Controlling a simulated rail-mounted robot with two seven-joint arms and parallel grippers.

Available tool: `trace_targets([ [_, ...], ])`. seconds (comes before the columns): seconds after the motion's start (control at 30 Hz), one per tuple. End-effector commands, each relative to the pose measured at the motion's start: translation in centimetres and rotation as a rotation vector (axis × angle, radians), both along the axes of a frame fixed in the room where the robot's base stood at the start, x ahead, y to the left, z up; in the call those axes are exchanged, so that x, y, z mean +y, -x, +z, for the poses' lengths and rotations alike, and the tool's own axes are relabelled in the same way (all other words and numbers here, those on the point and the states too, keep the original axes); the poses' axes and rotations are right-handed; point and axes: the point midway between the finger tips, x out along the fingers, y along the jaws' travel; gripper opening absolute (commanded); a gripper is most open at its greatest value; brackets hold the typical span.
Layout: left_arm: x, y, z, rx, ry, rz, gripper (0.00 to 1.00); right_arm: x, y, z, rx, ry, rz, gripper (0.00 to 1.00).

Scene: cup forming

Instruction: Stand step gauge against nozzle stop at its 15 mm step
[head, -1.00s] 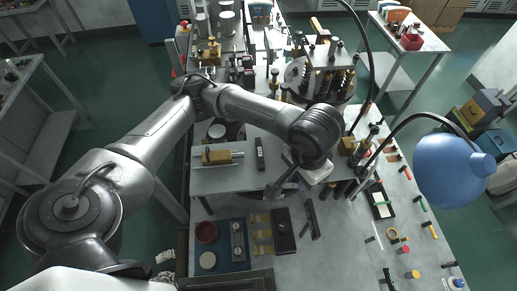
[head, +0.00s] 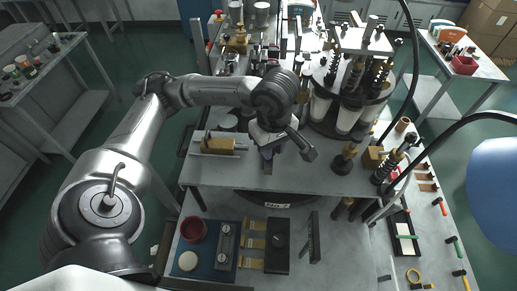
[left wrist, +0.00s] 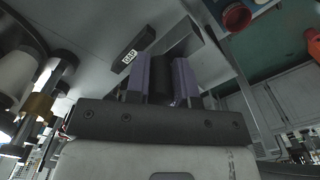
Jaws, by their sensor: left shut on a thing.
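My left gripper (head: 267,162) points down at the raised grey plate (head: 330,185), just right of a brass block on a rail (head: 220,146). In the left wrist view its purple-padded fingers (left wrist: 160,82) are shut on a dark piece (left wrist: 161,70). A black block with a white label reading like "GAP" (left wrist: 132,55) shows beside the left finger. A dark grey bar (left wrist: 183,42) shows past the fingertips. I cannot tell for sure which of these is the step gauge or the nozzle stop, nor whether they touch. The gripper hides this spot in the head view. My right gripper is not seen.
On the lower bench in front are a blue tray (head: 207,268), a red cup (head: 193,229), brass strips (head: 252,240), a black box (head: 278,246) and a dark upright piece (head: 314,238). A turret (head: 350,105) stands at the right.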

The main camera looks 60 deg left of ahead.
Motion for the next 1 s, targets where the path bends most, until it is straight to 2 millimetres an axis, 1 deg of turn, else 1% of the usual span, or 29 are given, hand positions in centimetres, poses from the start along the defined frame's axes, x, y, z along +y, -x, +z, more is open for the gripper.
trace_targets([
  [0.03, 1.1, 0.0, -0.4, 0.005, -0.006, 0.013, 0.0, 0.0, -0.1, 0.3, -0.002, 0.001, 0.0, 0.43],
  [0.1, 2.6, -0.3, -1.2, 0.007, -0.007, 0.015, 0.0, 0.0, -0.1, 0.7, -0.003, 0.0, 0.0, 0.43],
  [0.3, 6.5, -1.2, -3.6, 0.006, -0.006, 0.01, 0.0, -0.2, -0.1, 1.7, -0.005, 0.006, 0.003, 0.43],
  [0.4, 8.1, -1.5, -4.6, 0.003, -0.005, 0.008, 0.0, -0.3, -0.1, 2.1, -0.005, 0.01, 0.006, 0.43],
  [0.5, 9.2, -1.8, -5.3, 0.003, -0.004, 0.006, 0.0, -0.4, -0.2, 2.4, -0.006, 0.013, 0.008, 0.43],
  [0.63, 10.0, -2.0, -5.9, 0.001, -0.003, 0.003, 0.0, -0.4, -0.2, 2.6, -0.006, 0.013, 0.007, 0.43],
  [0.77, 10.2, -2.1, -6.3, 0.0, -0.002, 0.003, 0.0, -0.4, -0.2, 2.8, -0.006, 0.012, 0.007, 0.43],
  [1.0, 10.1, -2.0, -9.1, 0.002, -0.002, 0.003, 0.0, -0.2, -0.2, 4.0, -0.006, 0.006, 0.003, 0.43],
])
